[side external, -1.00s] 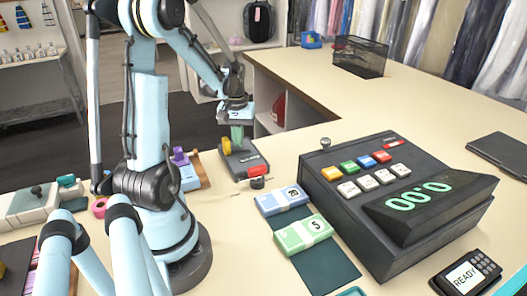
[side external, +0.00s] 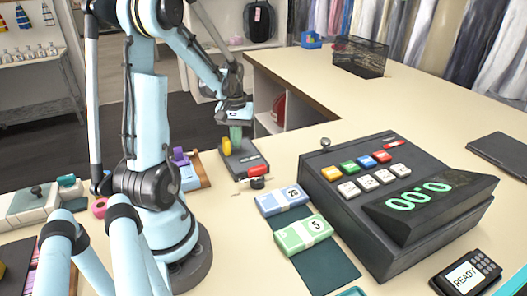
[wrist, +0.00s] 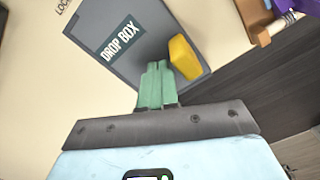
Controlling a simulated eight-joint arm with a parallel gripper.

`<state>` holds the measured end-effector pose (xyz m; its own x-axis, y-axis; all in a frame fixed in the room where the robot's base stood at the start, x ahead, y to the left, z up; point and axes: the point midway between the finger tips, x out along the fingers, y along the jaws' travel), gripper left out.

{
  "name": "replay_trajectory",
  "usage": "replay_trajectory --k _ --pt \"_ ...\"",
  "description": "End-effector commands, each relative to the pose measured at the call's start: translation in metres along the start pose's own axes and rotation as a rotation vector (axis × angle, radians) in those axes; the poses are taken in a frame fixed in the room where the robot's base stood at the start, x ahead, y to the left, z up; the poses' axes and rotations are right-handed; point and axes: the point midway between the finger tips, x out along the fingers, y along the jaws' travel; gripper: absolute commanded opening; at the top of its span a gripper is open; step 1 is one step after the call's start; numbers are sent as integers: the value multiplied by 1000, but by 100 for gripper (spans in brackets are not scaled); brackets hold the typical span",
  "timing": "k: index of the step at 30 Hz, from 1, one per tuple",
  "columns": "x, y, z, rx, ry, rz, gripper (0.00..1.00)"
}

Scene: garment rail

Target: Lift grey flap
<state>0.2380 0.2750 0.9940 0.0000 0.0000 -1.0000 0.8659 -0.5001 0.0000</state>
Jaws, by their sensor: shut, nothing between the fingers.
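The grey flap (wrist: 108,18) appears as a flat grey panel with a dark "DROP BOX" label in the wrist view. It also shows on the counter in the side view (side external: 246,160). A yellow block-like handle (wrist: 184,57) stands at its edge, and also shows in the side view (side external: 227,147). My gripper (wrist: 158,68) has green fingers pressed together with nothing between them. The fingertips are over the flap's near edge, just left of the yellow handle in the wrist view. I cannot tell whether they touch the flap or handle. In the side view, my gripper (side external: 236,136) is beside the handle.
A red piece (side external: 257,170) and a small dark lock-like item (side external: 258,183) sit at the box's front. Banknote bundles (side external: 281,200) and a cash register (side external: 395,205) stand to the right. A purple item (side external: 180,156) is left of the box.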

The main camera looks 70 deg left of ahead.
Motion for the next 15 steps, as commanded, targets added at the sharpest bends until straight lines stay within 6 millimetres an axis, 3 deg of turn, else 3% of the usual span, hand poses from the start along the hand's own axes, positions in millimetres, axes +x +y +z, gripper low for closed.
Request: replay_trajectory --k 15 --pt "0 -18 10 -2 -2 -3 0"
